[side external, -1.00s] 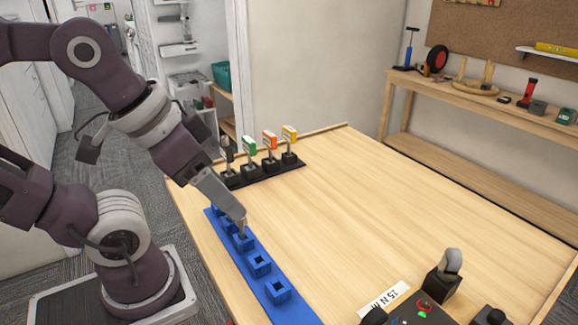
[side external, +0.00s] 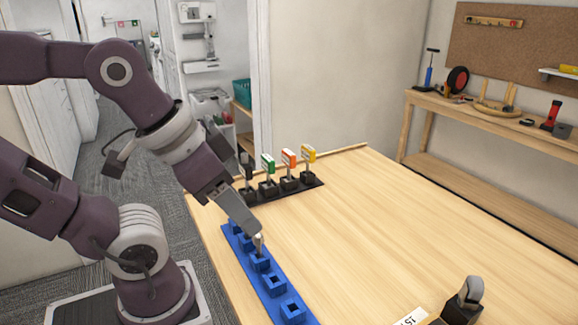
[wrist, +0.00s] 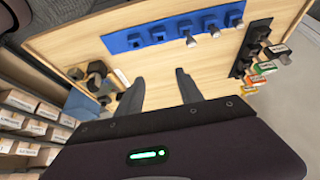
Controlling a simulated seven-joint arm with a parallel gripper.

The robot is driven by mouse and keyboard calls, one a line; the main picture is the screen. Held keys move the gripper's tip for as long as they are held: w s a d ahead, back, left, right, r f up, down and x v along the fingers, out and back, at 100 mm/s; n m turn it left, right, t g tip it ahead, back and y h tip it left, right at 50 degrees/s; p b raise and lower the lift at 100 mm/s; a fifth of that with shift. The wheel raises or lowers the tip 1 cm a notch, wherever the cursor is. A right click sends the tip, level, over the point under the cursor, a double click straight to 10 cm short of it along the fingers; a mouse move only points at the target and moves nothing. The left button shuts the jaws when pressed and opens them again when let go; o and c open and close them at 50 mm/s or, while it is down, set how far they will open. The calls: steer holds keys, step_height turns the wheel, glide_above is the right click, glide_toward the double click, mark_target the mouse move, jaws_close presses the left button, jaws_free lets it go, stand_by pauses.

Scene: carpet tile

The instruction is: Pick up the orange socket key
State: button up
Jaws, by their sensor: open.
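The orange socket key (side external: 289,158) stands upright in a black rack (side external: 318,184) at the back left of the table, between a green key (side external: 268,163) and a yellow key (side external: 309,153). A dark key (side external: 247,164) is at the rack's left end. The rack also shows at the right of the wrist view (wrist: 240,62), where the key handles are small and blurred. My gripper (side external: 258,238) is over the blue socket strip, in front of the rack and apart from the orange key. In the wrist view its two fingers (wrist: 161,84) are spread with nothing between them.
The blue strip (side external: 278,300) with several raised sockets runs along the table's left side. A grey-topped black device (side external: 465,302) and a white label (side external: 410,318) are at the front right. The table's middle is clear. A workbench with tools (side external: 490,110) stands behind.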

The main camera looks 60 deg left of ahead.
steer(key=w+a+r+m+g, duration=0.1)
steer(key=w+a+r+m, duration=0.3)
steer(key=w, duration=0.4)
steer(key=m+g, duration=0.4)
steer(key=m, duration=0.8)
glide_toward(289, 167)
steer(key=w+d+f, duration=0.1)
steer(key=d, duration=0.1)
steer(key=shift+m+g, duration=0.3)
steer(key=shift+m, duration=0.6)
steer(key=a+f, duration=0.3)
steer(key=shift+w+a+f, duration=0.15)
steer(key=shift+w+a, duration=0.1)
steer(key=shift+a, duration=0.1)
step_height(289, 167, down, 7)
steer(key=shift+a+f, duration=0.1)
jaws_close()
